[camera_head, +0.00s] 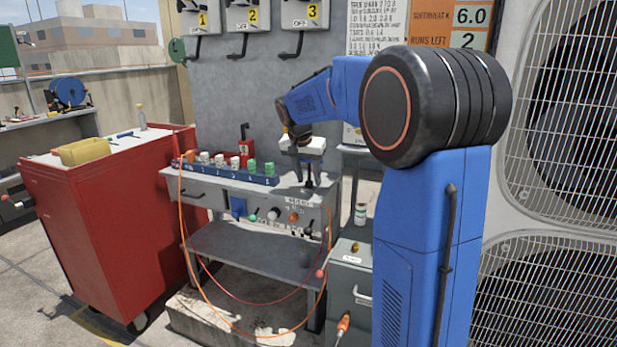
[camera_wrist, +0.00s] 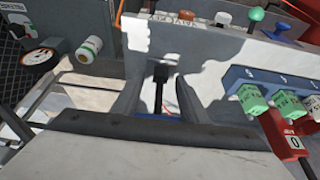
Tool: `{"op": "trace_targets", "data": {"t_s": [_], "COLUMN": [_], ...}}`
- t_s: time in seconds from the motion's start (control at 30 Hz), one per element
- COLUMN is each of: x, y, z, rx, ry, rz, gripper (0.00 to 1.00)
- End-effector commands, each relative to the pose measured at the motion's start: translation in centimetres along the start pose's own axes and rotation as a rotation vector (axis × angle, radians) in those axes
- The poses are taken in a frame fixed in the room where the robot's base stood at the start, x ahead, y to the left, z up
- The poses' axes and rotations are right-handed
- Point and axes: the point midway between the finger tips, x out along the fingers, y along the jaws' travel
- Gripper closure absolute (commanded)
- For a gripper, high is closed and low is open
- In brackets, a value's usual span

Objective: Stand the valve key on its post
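My gripper (camera_head: 303,150) points down over the right end of the grey bench. In the wrist view its two fingers (camera_wrist: 160,98) stand on either side of a dark shaft with a black block (camera_wrist: 160,73) at its far end. I take this to be the valve key, held between the fingers. A strip of blue shows at its near end, mostly hidden by the gripper's body. In the head view the dark shaft (camera_head: 308,178) hangs upright below the gripper, close to the bench top. I cannot make out the post apart from it.
A blue rack (camera_head: 225,172) with several white and green valve-like pieces and a red tagged block (camera_head: 246,147) stand left of the gripper. Orange hose loops below the bench front. A red cabinet (camera_head: 105,215) is at left, a condenser (camera_head: 555,200) at right.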

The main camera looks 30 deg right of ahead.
Motion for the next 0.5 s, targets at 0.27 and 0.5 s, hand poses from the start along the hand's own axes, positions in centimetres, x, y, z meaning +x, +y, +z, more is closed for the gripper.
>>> {"op": "trace_targets", "data": {"t_s": [0.27,0.5], "x": [-0.3,-3.6], "y": [0.0,-0.1], "z": [0.0,0.0], "rx": [0.000,0.000], "ry": [0.000,0.003], "rz": [0.000,-0.003], "gripper": [0.60,0.60]}}
